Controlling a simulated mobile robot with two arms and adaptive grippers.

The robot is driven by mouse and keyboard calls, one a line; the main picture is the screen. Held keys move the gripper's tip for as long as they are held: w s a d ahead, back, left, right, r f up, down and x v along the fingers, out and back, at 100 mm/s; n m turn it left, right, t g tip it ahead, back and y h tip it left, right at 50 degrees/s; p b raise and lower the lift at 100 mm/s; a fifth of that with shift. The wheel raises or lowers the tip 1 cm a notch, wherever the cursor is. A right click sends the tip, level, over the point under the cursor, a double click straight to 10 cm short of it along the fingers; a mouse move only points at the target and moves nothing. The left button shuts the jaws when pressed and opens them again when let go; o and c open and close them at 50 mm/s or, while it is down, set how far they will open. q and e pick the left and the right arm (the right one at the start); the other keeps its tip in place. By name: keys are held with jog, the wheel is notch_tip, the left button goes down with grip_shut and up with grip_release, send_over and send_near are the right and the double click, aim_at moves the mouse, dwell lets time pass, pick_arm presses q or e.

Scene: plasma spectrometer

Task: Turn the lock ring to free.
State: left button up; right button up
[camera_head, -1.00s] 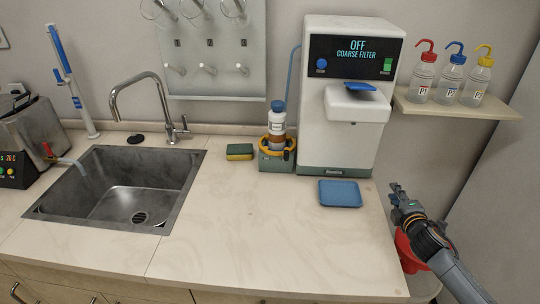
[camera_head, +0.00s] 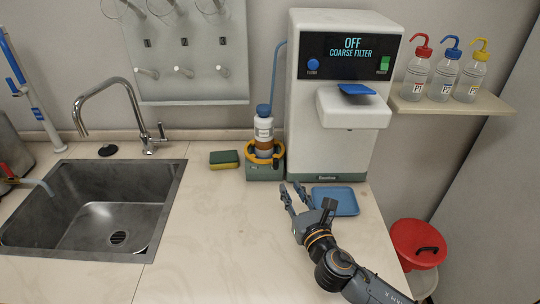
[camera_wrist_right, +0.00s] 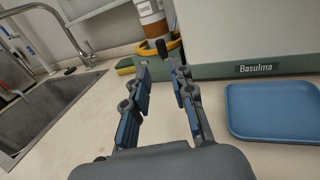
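The lock ring (camera_head: 266,151) is a yellow-orange ring around the lower part of a white and brown bottle (camera_head: 264,128) with a blue cap. The bottle stands upright in a green base (camera_head: 265,170) beside the white machine. In the right wrist view the ring (camera_wrist_right: 150,50) shows partly, beyond the fingers. My right gripper (camera_head: 292,187) is open and empty, over the counter in front of the base and slightly right of it. In the right wrist view its fingers (camera_wrist_right: 162,72) are spread and point toward the ring, apparently apart from it. My left gripper is not in view.
The white machine (camera_head: 345,60) reads OFF, COARSE FILTER. A blue tray (camera_head: 345,199) lies just right of my right gripper. A sponge (camera_head: 224,159) lies left of the base, and the sink (camera_head: 95,205) is further left. The counter (camera_head: 215,240) in front is clear.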

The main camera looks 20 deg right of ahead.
aim_at(277, 162)
jog(key=w, duration=0.6)
jog(key=w+p, duration=0.1)
jog(key=w, duration=0.6)
jog(key=shift+a+r, duration=0.1)
jog(key=shift+a, duration=0.1)
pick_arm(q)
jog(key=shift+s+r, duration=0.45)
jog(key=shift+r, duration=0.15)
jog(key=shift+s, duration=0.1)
pick_arm(e)
grip_shut()
